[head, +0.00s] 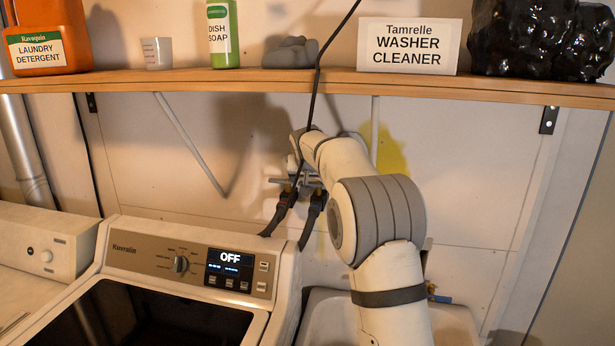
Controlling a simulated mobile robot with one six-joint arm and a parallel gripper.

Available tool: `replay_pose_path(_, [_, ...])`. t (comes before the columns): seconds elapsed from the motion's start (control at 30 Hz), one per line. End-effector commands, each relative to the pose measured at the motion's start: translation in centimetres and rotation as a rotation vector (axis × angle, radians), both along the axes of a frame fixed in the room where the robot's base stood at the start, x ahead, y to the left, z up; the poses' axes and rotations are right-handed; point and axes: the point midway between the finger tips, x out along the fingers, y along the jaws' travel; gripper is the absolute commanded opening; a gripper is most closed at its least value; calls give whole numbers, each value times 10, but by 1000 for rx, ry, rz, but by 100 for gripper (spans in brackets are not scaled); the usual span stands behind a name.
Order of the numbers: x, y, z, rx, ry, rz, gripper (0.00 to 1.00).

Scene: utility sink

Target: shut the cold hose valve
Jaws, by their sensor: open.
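My arm reaches up to the wall behind the washer, and my gripper (297,181) is at the hose connections there. It is open, and its fingers are small and partly hidden by my own wrist. Two dark hoses, a left hose (280,212) and a right hose (311,218), hang from the valve fittings just below the gripper. A little red shows at the top of the left hose. The valve handles are mostly hidden, and I cannot tell which is cold or whether a finger touches one.
The washer (190,263) stands below left, its display reading OFF. A wooden shelf (230,82) with bottles runs above. A black cord (318,70) hangs close to my wrist. A sink (455,322) with a small blue-handled fitting (441,299) is at lower right.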

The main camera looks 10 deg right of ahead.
Motion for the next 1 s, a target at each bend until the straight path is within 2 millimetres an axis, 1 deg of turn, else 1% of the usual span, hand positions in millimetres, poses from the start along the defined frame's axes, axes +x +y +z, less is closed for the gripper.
replay_pose_path(0.13, [7,-2,-6,0,0,-1,78])
replay_pose_path(0.4, [8,-3,-8,0,-1,-1,78])
replay_pose_path(0.77, [8,-3,-8,0,0,-1,49])
replay_pose_path(0.87, [8,-3,-9,1,0,-5,48])
replay_pose_path(1.0, [10,0,-11,0,1,-57,48])
